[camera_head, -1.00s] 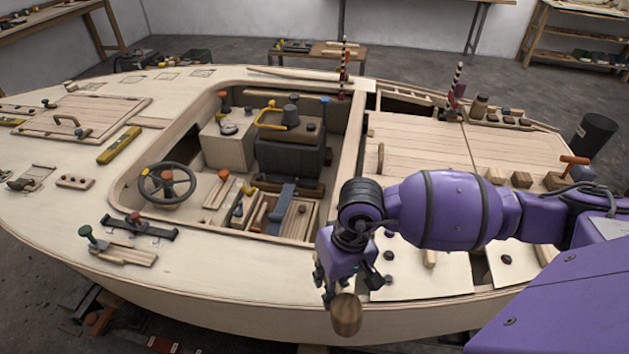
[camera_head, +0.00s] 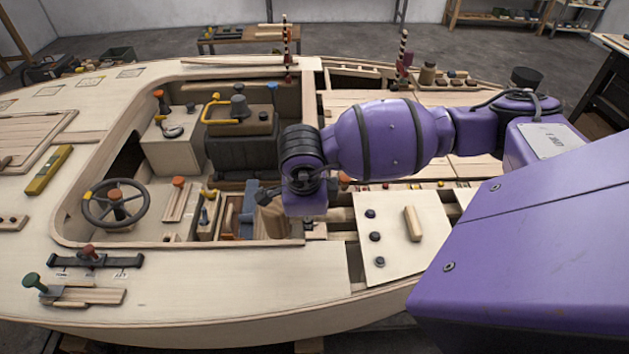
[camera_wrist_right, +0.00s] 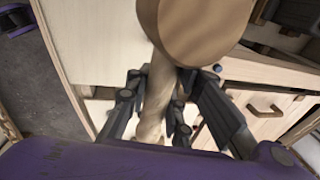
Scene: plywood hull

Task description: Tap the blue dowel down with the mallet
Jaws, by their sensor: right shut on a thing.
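My right gripper (camera_wrist_right: 160,105) is shut on the wooden handle of the mallet (camera_wrist_right: 195,25). The mallet's round head fills the top middle of the right wrist view. In the head view my purple right arm hides most of the gripper, and the brown mallet head (camera_head: 272,216) shows just left of it, over the cockpit's right side. A small blue round end (camera_wrist_right: 217,68) shows just beyond the mallet head in the right wrist view. It may be the blue dowel, but I cannot tell for sure. My left gripper is not in view.
The cockpit holds a steering wheel (camera_head: 115,203), a dark seat-like block (camera_head: 240,135) and several levers. A pale panel (camera_head: 400,225) with dark knobs lies to the right of my gripper. The front deck (camera_head: 210,290) is mostly clear.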

